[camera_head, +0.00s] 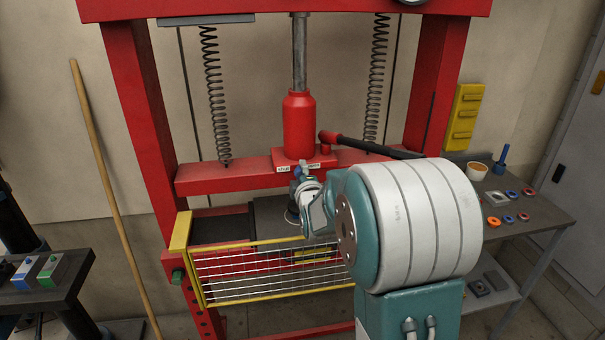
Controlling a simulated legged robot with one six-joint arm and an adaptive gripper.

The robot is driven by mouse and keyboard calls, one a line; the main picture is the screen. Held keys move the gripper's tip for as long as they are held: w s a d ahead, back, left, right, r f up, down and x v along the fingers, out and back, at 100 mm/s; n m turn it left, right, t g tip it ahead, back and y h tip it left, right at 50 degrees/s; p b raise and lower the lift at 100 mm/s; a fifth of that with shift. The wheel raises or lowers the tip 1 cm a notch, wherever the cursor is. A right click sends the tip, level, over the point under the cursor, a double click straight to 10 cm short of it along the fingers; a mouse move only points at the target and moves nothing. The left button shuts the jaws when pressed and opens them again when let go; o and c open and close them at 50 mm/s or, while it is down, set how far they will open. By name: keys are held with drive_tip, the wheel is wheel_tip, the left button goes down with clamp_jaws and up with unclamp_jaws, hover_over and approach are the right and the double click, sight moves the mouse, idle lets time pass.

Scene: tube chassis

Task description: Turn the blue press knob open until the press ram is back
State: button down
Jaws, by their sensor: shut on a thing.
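The red press frame (140,110) stands upright in the middle of the view. Its red bottle jack (299,125) sits on the red crossbeam, with the grey ram (299,55) extended up to the top beam. The small blue press knob (299,168) is at the front of the jack's base, between two small white labels. My gripper (302,178) is at the knob and shut on it. My arm comes in from the lower right and hides part of the gripper, so the finger contact is hard to see.
A yellow-framed wire guard (265,243) crosses the press front below the gripper. A black pump handle (375,146) slopes right from the jack. A side bench (530,205) with small parts stands at right. A control box stand (45,285) and wooden pole (112,195) are at left.

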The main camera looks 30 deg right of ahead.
drive_tip(key=shift+a+f, duration=0.1)
drive_tip(key=shift+f, duration=0.3)
drive_tip(key=shift+c, duration=1.3)
unclamp_jaws()
drive_tip(key=shift+r, duration=0.2)
drive_tip(key=v, duration=1.2)
drive_tip(key=shift+a+r, duration=0.1)
drive_tip(key=shift+a, duration=0.05)
drive_tip(key=s+a+m+g+y, duration=0.2)
drive_tip(key=s+a+m+g, duration=0.3)
drive_tip(key=s, duration=0.6)
drive_tip(key=s+a+m+g+y, duration=0.3)
drive_tip(key=s+a+m+g, duration=0.3)
drive_tip(key=s, duration=0.5)
drive_tip(key=a+m, duration=0.2)
drive_tip(key=shift+s+a+f+g, duration=0.3)
drive_tip(key=shift+s, duration=0.1)
